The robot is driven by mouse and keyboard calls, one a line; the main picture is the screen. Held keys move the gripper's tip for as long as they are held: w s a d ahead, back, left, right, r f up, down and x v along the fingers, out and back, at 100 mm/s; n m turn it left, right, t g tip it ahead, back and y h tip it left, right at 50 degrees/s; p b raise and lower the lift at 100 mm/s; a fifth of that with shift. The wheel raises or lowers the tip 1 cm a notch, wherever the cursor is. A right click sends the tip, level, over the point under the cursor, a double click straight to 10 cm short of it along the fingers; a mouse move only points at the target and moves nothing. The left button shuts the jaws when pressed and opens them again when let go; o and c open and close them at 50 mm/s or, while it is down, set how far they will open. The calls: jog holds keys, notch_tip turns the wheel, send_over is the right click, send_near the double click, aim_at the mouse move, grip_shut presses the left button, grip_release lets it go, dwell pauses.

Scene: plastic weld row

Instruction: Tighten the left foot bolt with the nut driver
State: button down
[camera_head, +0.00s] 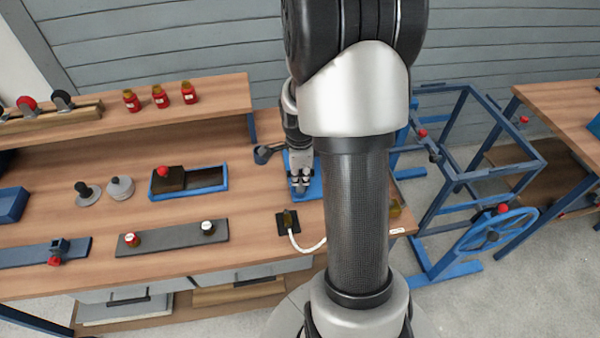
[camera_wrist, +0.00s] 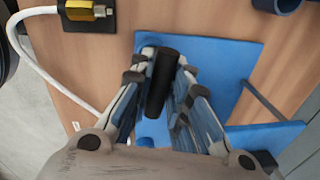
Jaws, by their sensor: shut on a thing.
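My gripper (camera_head: 300,178) is low over a blue base plate (camera_head: 313,187) on the bench, just left of my large forearm in the head view. In the wrist view my gripper (camera_wrist: 165,68) is shut on a black cylinder (camera_wrist: 161,85), which looks like the nut driver's handle. The blue plate (camera_wrist: 222,58) lies beneath it, with a second blue part at the lower right. The tool's lower end and the left foot bolt cannot be made out. I cannot tell whether the driver touches a bolt.
A yellow-and-black block (camera_wrist: 88,12) with a white cable (camera_wrist: 30,65) lies beside the plate. A dark blue round part (camera_head: 263,154) stands left of my gripper. A blue tray (camera_head: 190,182) and a grey strip (camera_head: 172,238) lie farther left. A blue frame (camera_head: 470,175) stands right of the bench.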

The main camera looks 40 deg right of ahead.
jog(key=m, duration=0.7)
jog(key=shift+g+h, duration=0.3)
jog(key=shift+g, duration=0.1)
jog(key=shift+r, duration=0.15)
jog(key=shift+r+p, duration=0.5)
jog(key=shift+r, duration=0.45)
